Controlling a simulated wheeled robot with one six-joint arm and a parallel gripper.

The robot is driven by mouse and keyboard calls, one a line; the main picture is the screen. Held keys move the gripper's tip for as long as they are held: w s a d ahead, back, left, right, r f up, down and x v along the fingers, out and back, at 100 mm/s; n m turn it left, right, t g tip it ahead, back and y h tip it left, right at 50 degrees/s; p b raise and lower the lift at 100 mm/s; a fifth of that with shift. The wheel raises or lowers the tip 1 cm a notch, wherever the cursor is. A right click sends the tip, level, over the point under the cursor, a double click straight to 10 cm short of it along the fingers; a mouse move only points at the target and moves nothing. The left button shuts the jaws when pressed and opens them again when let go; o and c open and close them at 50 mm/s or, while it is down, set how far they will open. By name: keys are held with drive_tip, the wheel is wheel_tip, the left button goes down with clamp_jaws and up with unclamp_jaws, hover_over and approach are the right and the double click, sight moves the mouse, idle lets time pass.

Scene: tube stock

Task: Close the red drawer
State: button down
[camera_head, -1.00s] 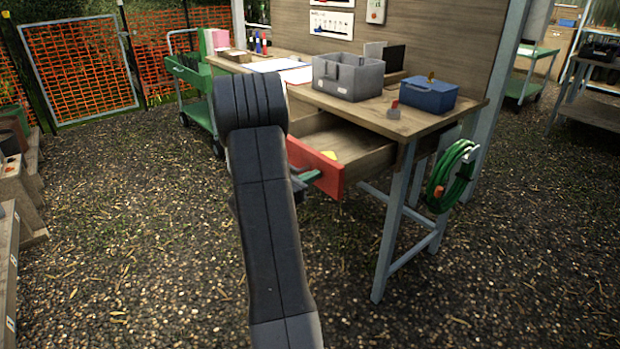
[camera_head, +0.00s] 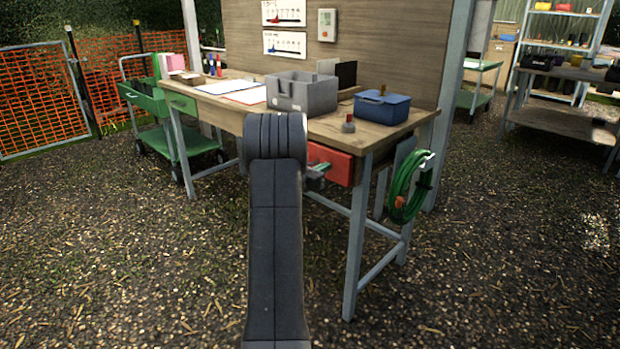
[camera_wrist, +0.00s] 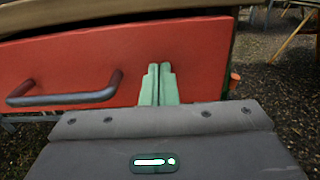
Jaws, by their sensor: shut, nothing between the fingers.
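The red drawer (camera_head: 339,166) is under the right end of the wooden workbench top. Its front sits close beneath the top's edge and no drawer inside shows; I cannot tell if it is fully flush. In the wrist view the red front (camera_wrist: 85,60) fills the upper left, with a dark bar handle (camera_wrist: 65,97) at left. My gripper (camera_wrist: 159,80) is shut and empty, its green fingertips together against or just before the red front, right of the handle. My arm hides the left part of the front in the head view.
On the bench (camera_head: 383,132) stand a grey bin (camera_head: 300,95) and a blue box (camera_head: 382,108). A green hose (camera_head: 408,188) hangs at the bench's right end. A green cart (camera_head: 175,143) stands at the left. The gravel in front is clear.

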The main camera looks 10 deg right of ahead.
drive_tip(key=shift+x, duration=1.2)
drive_tip(key=shift+r, duration=0.3)
